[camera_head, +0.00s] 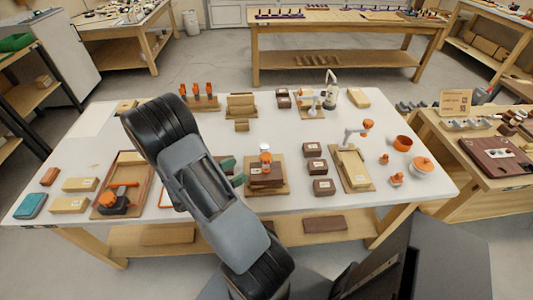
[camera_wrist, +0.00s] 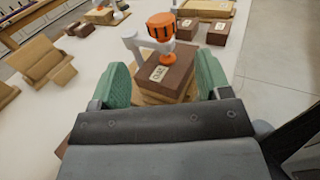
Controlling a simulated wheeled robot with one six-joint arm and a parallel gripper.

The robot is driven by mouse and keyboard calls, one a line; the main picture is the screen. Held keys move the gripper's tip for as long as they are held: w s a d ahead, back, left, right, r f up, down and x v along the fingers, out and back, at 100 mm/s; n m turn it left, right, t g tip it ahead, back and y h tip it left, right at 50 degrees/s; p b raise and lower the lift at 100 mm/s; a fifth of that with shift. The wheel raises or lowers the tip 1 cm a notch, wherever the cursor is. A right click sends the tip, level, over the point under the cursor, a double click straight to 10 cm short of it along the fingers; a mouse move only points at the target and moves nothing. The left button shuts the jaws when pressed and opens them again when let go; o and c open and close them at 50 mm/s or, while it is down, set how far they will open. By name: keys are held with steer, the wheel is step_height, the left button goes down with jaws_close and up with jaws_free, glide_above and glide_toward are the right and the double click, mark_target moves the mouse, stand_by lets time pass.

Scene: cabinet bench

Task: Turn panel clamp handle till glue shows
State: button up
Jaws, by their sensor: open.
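A clamp with an orange ribbed handle (camera_wrist: 161,27), a pale frame (camera_wrist: 133,43) and an orange foot stands over a dark brown block (camera_wrist: 165,78) on light wood. In the head view its handle (camera_head: 265,157) is above the stacked blocks (camera_head: 266,176) near the table's middle. The foot appears to touch the block's top. I cannot make out any glue at the seams. My gripper (camera_wrist: 163,66) is open, its green fingers on either side of the block in the wrist view, with the handle beyond and above them. In the head view my arm hides part of the table.
A second orange-handled clamp (camera_head: 367,124) stands on a wooden fixture (camera_head: 354,169) to the right. Several dark blocks (camera_head: 315,168) stand between the two clamps. Orange cups (camera_head: 402,143) are farther right. A tray (camera_head: 123,185) with an orange-handled tool lies left. Bare tabletop (camera_head: 430,192) shows at the right end.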

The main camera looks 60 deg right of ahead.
mark_target(261, 158)
steer(key=p+x, duration=0.2)
steer(key=x, duration=1)
steer(key=shift+s, duration=0.1)
steer(key=c, duration=0.9)
